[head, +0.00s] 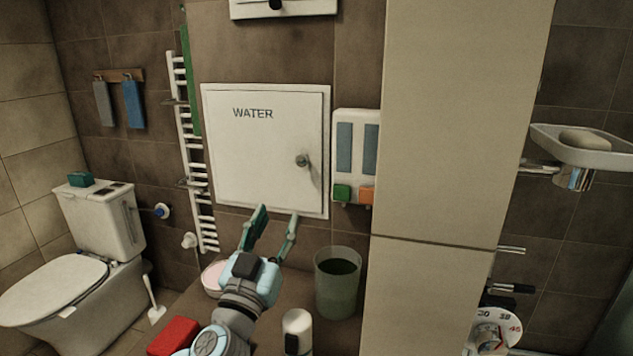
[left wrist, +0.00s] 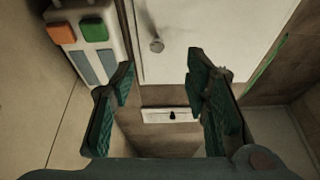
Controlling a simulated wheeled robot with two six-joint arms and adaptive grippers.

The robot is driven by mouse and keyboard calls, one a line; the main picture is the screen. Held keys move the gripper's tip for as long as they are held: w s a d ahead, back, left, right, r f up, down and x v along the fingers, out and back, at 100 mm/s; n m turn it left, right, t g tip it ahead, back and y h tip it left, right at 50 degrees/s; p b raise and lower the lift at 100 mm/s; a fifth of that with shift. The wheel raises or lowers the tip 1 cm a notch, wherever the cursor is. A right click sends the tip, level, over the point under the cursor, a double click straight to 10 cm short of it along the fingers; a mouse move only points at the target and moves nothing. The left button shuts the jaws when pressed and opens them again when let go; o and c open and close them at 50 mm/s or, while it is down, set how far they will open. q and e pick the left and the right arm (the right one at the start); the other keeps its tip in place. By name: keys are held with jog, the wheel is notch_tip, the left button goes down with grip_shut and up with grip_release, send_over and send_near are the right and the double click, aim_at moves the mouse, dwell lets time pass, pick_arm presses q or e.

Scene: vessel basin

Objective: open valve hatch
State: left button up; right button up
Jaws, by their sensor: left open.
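The valve hatch (head: 260,155) is a white square door marked "WATER" in a white frame on the brown tiled wall. It looks shut. Its small metal handle (head: 303,160) sits near the right edge of the door. My left gripper (head: 277,212) is open and empty, just below the lower edge of the hatch in the head view, apart from the handle. In the left wrist view the hatch (left wrist: 205,40) and handle (left wrist: 156,45) show beyond the open fingers (left wrist: 160,88). My right gripper is in neither view.
A white wall unit (head: 356,150) with green and orange blocks hangs right of the hatch. A tan pillar (head: 455,120) stands further right. Below are a dark green bucket (head: 338,285), a white bottle (head: 297,330) and a red box (head: 174,336). A towel rail (head: 190,150) is left.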

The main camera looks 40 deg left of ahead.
pick_arm(q)
jog(key=w+r, duration=0.2)
jog(key=w, duration=0.1)
jog(key=p, duration=0.3)
send_near(301, 163)
jog(key=w+a+r, duration=0.1)
jog(key=w+r, duration=0.1)
jog(key=w, duration=0.1)
jog(key=shift+t, duration=0.3)
jog(key=x, duration=0.2)
jog(key=f+x, duration=0.1)
jog(key=x, duration=0.2)
jog(key=shift+w+a+r+p, duration=0.1)
jog(key=shift+w+a+p, duration=0.15)
jog(key=shift+w+p, duration=0.2)
jog(key=shift+s, duration=0.1)
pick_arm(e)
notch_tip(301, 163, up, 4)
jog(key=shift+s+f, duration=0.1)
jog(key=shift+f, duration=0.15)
pick_arm(q)
grip_shut()
